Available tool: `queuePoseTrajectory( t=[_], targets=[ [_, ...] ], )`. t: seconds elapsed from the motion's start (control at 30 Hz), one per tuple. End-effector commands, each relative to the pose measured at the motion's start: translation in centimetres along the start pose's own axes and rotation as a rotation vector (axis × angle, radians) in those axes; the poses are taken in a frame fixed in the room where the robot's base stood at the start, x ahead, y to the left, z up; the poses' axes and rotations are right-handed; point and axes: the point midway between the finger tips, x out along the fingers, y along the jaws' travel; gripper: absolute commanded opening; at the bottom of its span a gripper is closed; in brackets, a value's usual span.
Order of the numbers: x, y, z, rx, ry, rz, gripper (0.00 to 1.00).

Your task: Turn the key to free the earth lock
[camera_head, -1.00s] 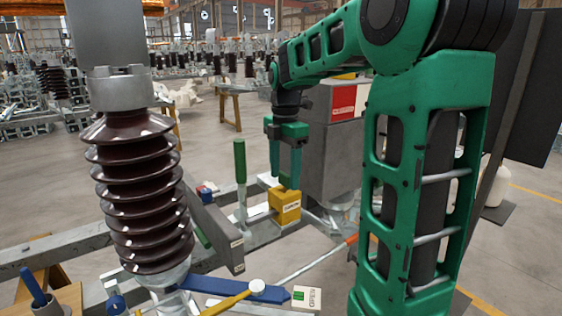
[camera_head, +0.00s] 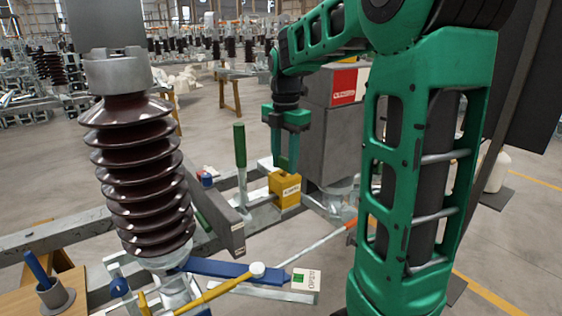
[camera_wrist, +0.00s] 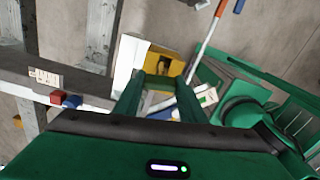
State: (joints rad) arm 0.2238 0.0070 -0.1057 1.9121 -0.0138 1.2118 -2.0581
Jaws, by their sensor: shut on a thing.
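The yellow lock box (camera_head: 286,190) with a white label stands on the grey steel frame, right of the upright green lever. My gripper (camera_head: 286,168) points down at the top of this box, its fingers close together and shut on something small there. The key itself is hidden by the fingers in the head view. In the wrist view the yellow box (camera_wrist: 163,66) lies just beyond the fingertips of my gripper (camera_wrist: 160,82). I cannot make out the key or its angle there.
A green lever (camera_head: 240,152) stands close left of the box. A grey cabinet (camera_head: 333,140) with a red and white label is close behind right. A brown ribbed insulator (camera_head: 135,170) rises at left. A blue bar (camera_head: 220,269) and an OPEN sign (camera_head: 306,279) are in front.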

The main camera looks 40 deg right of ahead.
Motion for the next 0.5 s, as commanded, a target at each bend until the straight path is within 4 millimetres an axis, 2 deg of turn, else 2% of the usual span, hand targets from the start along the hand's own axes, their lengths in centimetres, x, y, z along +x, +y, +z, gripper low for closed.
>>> queuePoseTrajectory(
  t=[0.5],
  targets=[
    [-0.06, 0.15, -0.10, -0.292, -0.002, 0.003, 0.15]
  ],
)
